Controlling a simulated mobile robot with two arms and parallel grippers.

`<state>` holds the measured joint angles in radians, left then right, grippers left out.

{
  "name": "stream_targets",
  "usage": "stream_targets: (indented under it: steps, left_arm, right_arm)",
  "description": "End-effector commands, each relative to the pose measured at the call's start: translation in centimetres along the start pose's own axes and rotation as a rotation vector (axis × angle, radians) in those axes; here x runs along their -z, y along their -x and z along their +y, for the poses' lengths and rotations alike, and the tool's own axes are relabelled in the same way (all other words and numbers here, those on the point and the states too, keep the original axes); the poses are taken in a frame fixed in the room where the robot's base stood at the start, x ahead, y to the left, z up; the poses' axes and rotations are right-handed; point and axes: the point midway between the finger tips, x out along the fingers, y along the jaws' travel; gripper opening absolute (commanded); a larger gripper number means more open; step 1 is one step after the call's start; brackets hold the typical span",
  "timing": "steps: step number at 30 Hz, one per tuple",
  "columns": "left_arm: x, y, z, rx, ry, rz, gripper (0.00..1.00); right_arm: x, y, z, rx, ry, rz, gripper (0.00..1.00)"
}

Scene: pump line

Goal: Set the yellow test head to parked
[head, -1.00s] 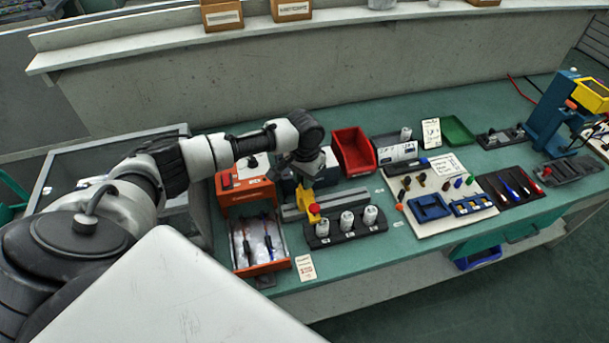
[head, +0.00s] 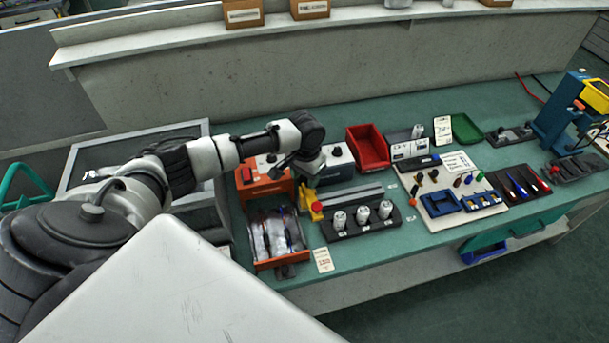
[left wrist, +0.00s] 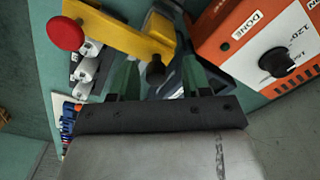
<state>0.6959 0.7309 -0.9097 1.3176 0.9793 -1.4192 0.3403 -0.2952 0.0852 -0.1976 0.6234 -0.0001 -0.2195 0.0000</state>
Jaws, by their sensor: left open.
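The yellow test head (head: 308,198), with a red ball knob (head: 317,207), sits at the left end of a grey rail (head: 352,196) on the bench. In the left wrist view the yellow head (left wrist: 125,32) is close, its red knob (left wrist: 66,33) at upper left and a black knob (left wrist: 155,71) at its lower end. My left gripper (left wrist: 158,80) is open; the black knob shows between its dark green fingers. I cannot tell whether they touch it. In the head view my left gripper (head: 306,180) is over the yellow head, its fingers mostly hidden. My right gripper is not in view.
An orange unit (head: 262,182) with a dial stands left of the head, with an open drawer (head: 277,262) of packets in front. A black holder (head: 362,233) with three white cylinders stands before the rail. A red bin (head: 368,147) is behind.

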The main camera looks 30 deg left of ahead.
Motion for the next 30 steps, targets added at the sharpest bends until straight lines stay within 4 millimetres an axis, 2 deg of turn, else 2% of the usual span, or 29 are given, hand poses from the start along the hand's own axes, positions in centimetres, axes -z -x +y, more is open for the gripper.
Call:
stream_targets:
  steps: [5, 12, 18, 22, 30]
  left_arm:
    - [0.1, 2.0, -0.1, -0.001, 0.001, 0.005, 0.48]
    - [0.0, 6.8, -0.4, -0.001, 0.002, 0.004, 0.48]
    - [-0.1, 9.7, -0.5, -0.002, 0.003, 0.002, 0.48]
    - [-0.1, 10.5, -0.5, -0.001, 0.004, 0.0, 0.48]
    - [-0.1, 10.6, -0.5, -0.001, 0.004, 0.0, 0.48]
  right_arm:
    - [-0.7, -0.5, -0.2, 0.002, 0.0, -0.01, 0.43]
    - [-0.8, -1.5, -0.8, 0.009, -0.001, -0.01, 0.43]
    - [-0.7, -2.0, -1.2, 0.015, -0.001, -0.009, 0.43]
    - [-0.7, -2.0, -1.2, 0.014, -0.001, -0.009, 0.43]
    - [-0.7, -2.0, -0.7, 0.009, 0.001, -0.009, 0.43]
